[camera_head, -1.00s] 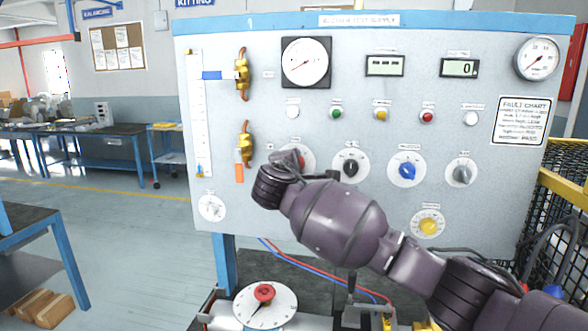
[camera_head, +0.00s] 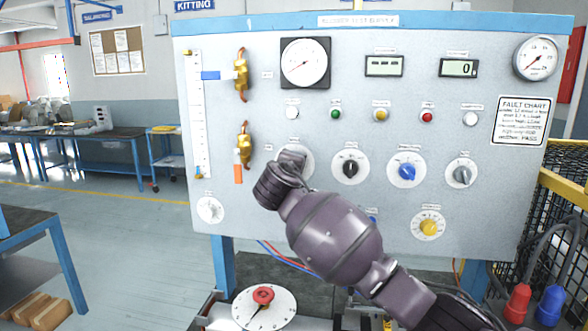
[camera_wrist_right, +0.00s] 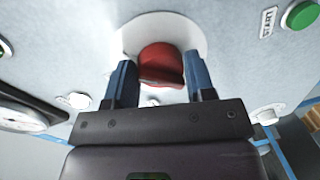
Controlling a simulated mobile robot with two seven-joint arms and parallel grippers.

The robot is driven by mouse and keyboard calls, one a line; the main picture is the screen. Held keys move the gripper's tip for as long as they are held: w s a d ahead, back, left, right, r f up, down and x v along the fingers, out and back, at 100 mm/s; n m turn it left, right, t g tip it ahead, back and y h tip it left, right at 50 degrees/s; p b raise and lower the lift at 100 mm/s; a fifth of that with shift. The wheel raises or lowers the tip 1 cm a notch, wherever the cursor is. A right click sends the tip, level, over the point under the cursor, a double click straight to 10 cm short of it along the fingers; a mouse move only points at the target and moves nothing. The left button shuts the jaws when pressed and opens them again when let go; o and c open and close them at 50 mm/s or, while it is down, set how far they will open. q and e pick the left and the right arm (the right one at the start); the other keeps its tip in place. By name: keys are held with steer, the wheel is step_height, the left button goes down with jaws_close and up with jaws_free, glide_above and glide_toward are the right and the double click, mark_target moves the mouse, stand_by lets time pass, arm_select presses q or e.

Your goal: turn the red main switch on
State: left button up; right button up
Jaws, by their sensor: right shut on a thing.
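The red main switch (camera_wrist_right: 162,60) is a red knob on a round white plate (camera_wrist_right: 197,34) in the right wrist view. My right gripper (camera_wrist_right: 160,76) has one blue-grey finger on each side of the knob and is shut on it. In the head view this gripper (camera_head: 291,160) is at the panel and hides the knob. Only part of the white plate (camera_head: 309,163) shows there. The knob's pointing direction cannot be read. My left gripper is not in view.
On the panel (camera_head: 260,215), a black knob (camera_head: 350,168), a blue knob (camera_head: 407,171) and a grey knob (camera_head: 463,174) stand right of the switch. A brass fitting (camera_head: 244,146) is close on the left. A red-knobbed dial (camera_head: 263,296) lies below.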

steer(key=o, duration=0.9)
steer(key=shift+s, duration=0.1)
steer(key=v, duration=1)
steer(key=shift+s+a, duration=0.1)
steer(key=shift+s, duration=0.25)
